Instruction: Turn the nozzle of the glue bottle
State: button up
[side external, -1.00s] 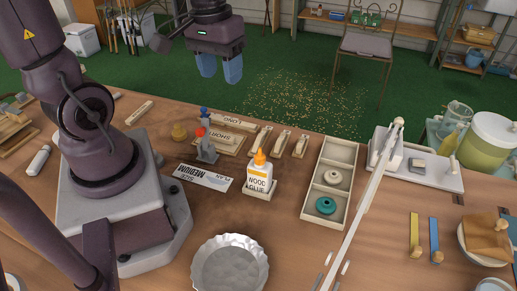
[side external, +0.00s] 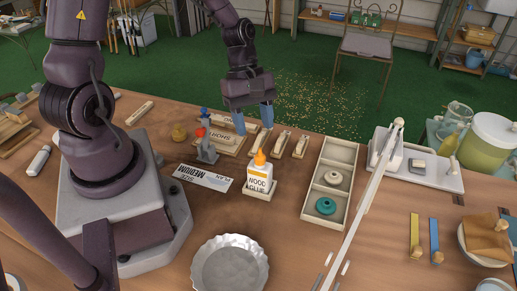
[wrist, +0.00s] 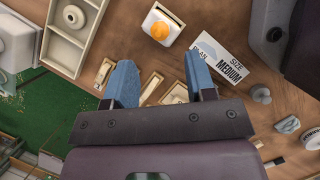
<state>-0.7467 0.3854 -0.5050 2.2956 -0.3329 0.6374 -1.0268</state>
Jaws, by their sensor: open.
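In the wrist view the bottle (wrist: 147,27) is seen from above, with the round orange nozzle (wrist: 160,31) on top. My gripper (side external: 254,122) has blue fingers spread apart, pointing down, behind the bottle and above the small wooden pieces at the bench's far edge. It touches neither bottle nor nozzle. In the wrist view my gripper (wrist: 161,80) is open and empty, with the bottle beyond its fingertips.
A divided tray (side external: 308,208) with two round spools stands right of the bottle. A metal pan (side external: 230,268) lies in front. Bare bench lies between bottle and pan.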

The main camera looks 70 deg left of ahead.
aim_at(259, 153)
jog(key=x, duration=0.6)
jog(key=shift+d+f, duration=0.1)
jog(key=shift+f, duration=0.2)
grip_shut()
